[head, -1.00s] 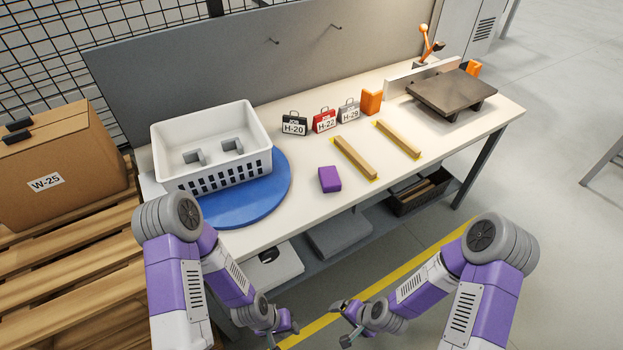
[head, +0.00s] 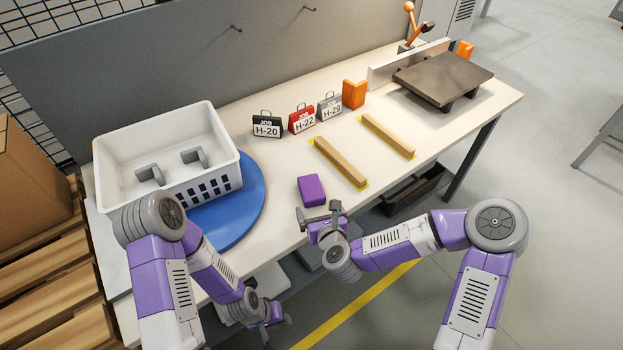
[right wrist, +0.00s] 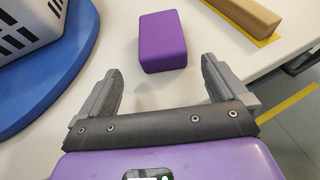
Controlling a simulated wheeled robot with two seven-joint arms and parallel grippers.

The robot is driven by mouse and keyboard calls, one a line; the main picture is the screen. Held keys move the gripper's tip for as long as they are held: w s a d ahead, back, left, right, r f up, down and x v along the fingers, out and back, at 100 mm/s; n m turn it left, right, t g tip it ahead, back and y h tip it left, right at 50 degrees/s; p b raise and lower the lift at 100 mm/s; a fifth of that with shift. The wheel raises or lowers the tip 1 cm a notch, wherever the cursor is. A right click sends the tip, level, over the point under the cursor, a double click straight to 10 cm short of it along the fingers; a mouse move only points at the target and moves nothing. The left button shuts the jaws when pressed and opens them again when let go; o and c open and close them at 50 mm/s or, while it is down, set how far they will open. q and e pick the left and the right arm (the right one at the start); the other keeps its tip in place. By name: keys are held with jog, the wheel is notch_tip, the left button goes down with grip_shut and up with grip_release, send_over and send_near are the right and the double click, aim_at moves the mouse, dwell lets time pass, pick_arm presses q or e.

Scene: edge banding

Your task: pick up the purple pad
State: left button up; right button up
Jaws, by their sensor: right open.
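The purple pad (head: 311,190) is a small block lying on the white workbench (head: 282,222) near its front edge. In the right wrist view the purple pad (right wrist: 162,41) lies just beyond the fingertips, about centred between them, and nothing touches it. My right gripper (head: 319,215) is open and empty at the bench's front edge, right by the pad; it also shows in the right wrist view (right wrist: 161,75). My left gripper (head: 279,324) hangs low in front of the bench, away from the pad, and its finger gap is too small to judge.
A white basket (head: 215,185) with grey brackets stands on a blue disc (head: 252,205) to the left. Two wooden strips (head: 341,163) lie on yellow marks right of the pad. Job tags (head: 267,127), an orange block (head: 354,94) and a dark plate (head: 443,77) stand farther back.

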aim_at(316, 201)
jog(key=shift+w+a, duration=0.2)
jog(key=shift+a, duration=0.05)
jog(key=x, duration=0.3)
jog(key=b+x, duration=0.1)
jog(key=x, duration=0.1)
jog(key=shift+w+d+f, duration=0.15)
jog(key=shift+w+d, duration=0.15)
jog(key=shift+w, duration=0.05)
jog(key=shift+c, duration=0.5)
jog(key=c, duration=0.9)
